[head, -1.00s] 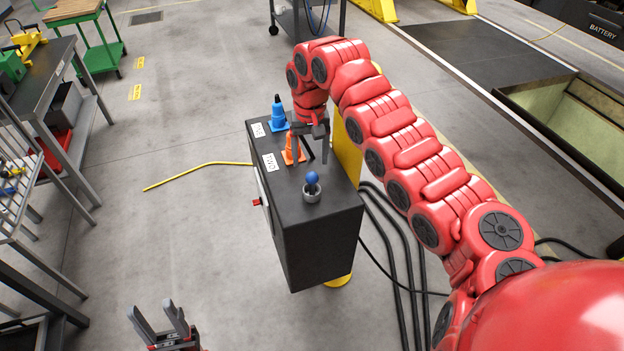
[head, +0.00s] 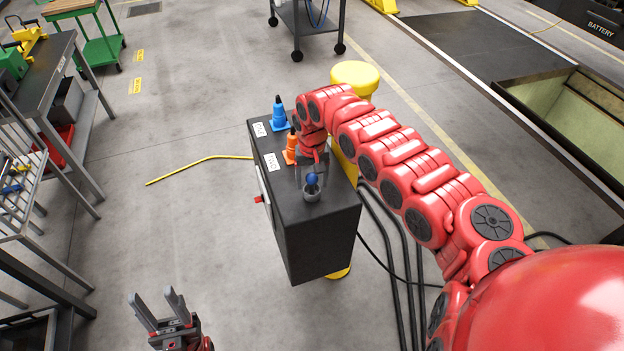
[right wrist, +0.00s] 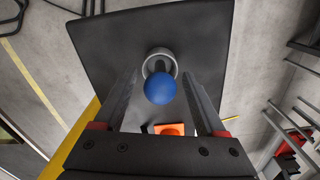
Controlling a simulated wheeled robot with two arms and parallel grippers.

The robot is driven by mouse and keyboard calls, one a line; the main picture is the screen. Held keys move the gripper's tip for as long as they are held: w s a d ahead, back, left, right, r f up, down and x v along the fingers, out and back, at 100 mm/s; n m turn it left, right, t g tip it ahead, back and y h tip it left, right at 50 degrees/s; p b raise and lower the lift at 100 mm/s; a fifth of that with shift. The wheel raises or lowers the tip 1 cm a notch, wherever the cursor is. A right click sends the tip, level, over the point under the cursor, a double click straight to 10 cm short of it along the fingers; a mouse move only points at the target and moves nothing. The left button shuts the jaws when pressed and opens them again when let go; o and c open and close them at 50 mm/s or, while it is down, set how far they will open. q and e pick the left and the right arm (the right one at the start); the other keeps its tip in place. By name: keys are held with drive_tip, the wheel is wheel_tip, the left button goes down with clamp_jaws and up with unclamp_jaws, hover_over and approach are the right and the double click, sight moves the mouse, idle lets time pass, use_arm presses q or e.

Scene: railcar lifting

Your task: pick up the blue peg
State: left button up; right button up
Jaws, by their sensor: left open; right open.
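The blue peg (head: 312,179) has a round blue head and stands in a grey ring-shaped holder (head: 312,194) on top of a black cabinet (head: 330,214). In the right wrist view, the blue ball head (right wrist: 160,88) shows between the two fingers, with the grey holder (right wrist: 160,54) just beyond it. My right gripper (head: 314,176) is open, with its fingers on either side of the peg's head and not closed on it. It also shows in the right wrist view (right wrist: 160,85). My left gripper (head: 160,306) is open and empty over the floor at the lower left.
A blue cone (head: 279,118) and an orange cone (head: 290,150) stand behind the peg on the cabinet. The orange one (right wrist: 169,129) lies near my right gripper's base in the wrist view. A yellow post (head: 354,78) stands behind. A workbench (head: 45,75) is at left.

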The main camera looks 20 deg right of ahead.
clamp_jaws()
drive_tip(key=shift+r, duration=0.2)
idle(0.3)
